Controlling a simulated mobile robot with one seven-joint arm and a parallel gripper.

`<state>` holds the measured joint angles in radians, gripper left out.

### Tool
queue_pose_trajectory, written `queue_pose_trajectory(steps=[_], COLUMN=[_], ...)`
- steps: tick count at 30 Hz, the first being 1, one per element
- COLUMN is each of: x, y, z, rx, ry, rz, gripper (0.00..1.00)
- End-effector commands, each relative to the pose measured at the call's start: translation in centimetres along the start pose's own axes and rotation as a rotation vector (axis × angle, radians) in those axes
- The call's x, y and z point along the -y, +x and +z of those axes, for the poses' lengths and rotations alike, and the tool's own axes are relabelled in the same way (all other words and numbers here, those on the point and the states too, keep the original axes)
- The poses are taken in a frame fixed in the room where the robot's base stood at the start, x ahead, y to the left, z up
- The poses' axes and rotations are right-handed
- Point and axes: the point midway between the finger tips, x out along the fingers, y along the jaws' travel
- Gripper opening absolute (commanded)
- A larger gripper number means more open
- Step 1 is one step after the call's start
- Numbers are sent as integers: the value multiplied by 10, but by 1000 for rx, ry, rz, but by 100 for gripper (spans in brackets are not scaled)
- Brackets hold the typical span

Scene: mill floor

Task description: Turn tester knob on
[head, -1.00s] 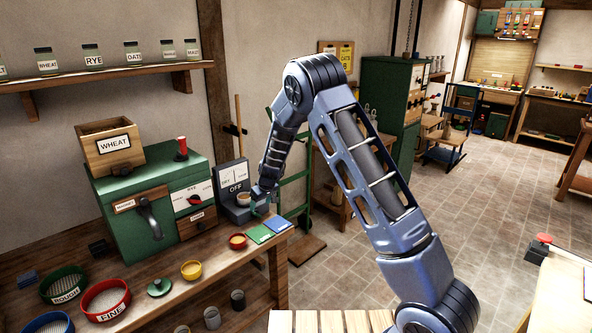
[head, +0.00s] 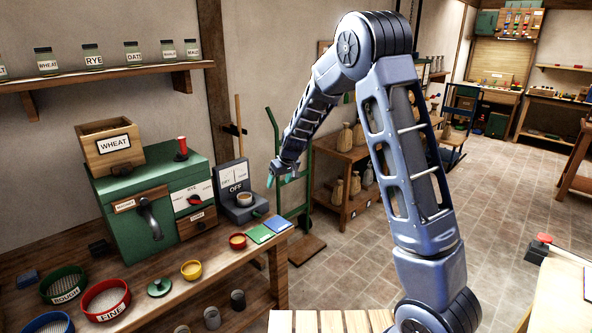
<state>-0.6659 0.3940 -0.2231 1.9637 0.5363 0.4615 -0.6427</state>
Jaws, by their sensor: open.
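The tester (head: 236,191) is a dark grey unit with an upright panel at the right end of the workbench.
A green mill (head: 125,222) with a wheat hopper stands left of the tester. Ringed sieves (head: 106,299) stand at the bench's left. A green hand truck (head: 304,200) stands behind my gripper.

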Motion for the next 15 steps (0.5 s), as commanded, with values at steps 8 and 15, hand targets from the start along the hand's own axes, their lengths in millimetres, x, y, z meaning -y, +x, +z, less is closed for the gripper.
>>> queue_pose_trajectory(steps=[8,15], x=[-15,-23], y=[-42,-71], z=[13,26], rx=[-8,-11], ry=[44,74], rz=[-4,-6], gripper=[69,69])
